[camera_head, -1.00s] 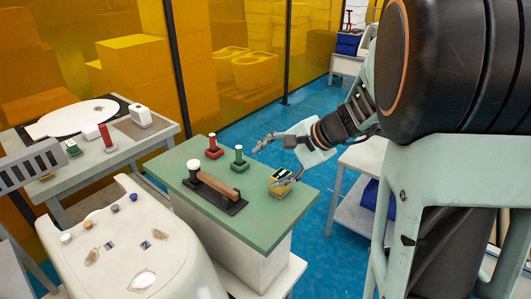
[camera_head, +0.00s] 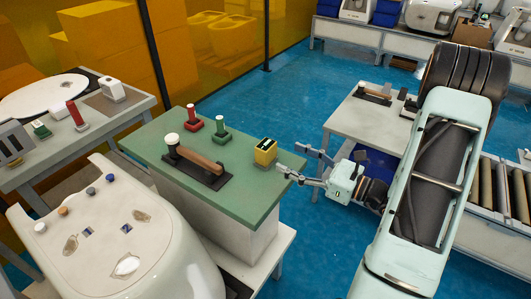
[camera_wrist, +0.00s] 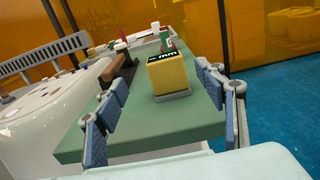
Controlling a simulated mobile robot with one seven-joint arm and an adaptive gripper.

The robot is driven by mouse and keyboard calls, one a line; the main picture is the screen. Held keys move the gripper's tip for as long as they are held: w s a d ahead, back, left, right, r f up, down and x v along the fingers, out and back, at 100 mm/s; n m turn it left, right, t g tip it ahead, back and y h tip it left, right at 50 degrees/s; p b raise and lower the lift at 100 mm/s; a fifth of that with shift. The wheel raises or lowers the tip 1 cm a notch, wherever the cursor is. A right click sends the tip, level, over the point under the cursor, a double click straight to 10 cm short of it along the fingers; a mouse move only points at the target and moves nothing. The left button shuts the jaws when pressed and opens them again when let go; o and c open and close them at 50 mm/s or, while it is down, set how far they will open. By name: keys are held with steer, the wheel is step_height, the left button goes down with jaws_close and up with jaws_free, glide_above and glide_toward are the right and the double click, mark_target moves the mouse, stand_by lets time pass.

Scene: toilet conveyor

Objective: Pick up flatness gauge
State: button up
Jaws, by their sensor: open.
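A yellow block with a dark marked top (camera_head: 265,152), which looks like the flatness gauge, stands upright on a small grey base near the right edge of the green tabletop (camera_head: 233,205). It also shows in the wrist view (camera_wrist: 167,75), in the middle. My gripper (camera_head: 293,160) is open and empty, at the table's right edge, just right of the block and facing it. In the wrist view the block stands between and beyond the spread fingers, with visible gaps on both sides. No contact shows.
A brown-handled tool on a black base (camera_head: 203,171), a red stamp-like piece (camera_head: 193,120) and a green one (camera_head: 219,132) stand left of the block. A white toilet body (camera_head: 100,245) is at front left. A side table (camera_head: 375,120) stands at right; blue floor lies between.

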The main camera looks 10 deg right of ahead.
mark_target(272, 147)
steer(key=x, duration=0.9)
steer(key=shift+w, duration=0.4)
steer(key=shift+d, duration=0.1)
steer(key=shift+r, duration=0.1)
steer(key=c, duration=1.5)
steer(key=shift+o, duration=0.2)
